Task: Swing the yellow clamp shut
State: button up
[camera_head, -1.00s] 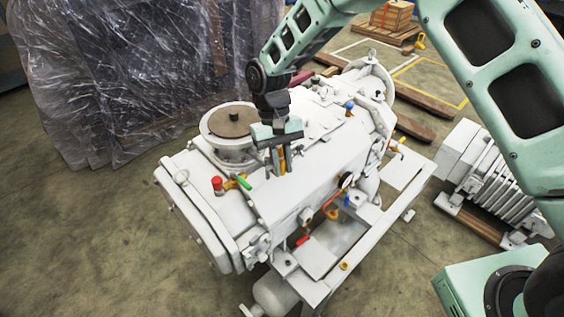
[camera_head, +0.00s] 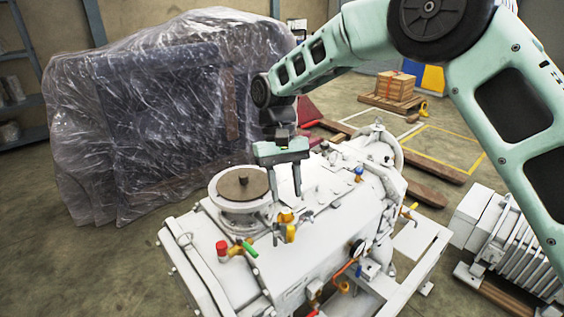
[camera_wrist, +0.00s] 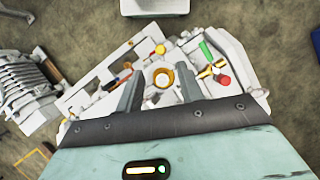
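The yellow clamp (camera_head: 286,216) sits on top of the white vacuum machine (camera_head: 325,225), just right of its round port with a brown disc. In the wrist view the clamp (camera_wrist: 163,77) shows as a yellow ring around a pale centre. My gripper (camera_head: 287,196) points down just above the clamp. Its two fingers are apart with nothing between them, and in the wrist view (camera_wrist: 160,90) they stand either side of the ring. I cannot tell whether the fingers touch the clamp, or how far it is swung.
A red-capped valve (camera_head: 222,248) and a green handle (camera_head: 250,249) stand left of the clamp. The round port (camera_head: 240,188) rises close by. A plastic-wrapped crate (camera_head: 150,120) stands behind. A finned motor (camera_head: 515,240) lies at the right.

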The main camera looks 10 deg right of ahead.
jog(key=v, duration=0.7)
jog(key=shift+r+b, duration=0.2)
jog(key=shift+b, duration=0.25)
jog(key=shift+w, duration=0.1)
jog(key=s+n+t+y+b, duration=0.1)
jog(key=s+n+t, duration=0.15)
jog(key=s, duration=1.55)
jog(key=s+d+f+n+t, duration=0.1)
jog(key=s+d+f, duration=0.2)
jog(key=s, duration=0.4)
jog(key=s+d+f+n+t, duration=0.1)
jog(key=s+d+f+n, duration=0.1)
jog(key=s+d, duration=0.2)
jog(key=s, duration=0.2)
jog(key=shift+s+d+f+y+b, duration=0.3)
jog(key=shift+s+d+f+b, duration=0.05)
jog(key=shift+f, duration=0.05)
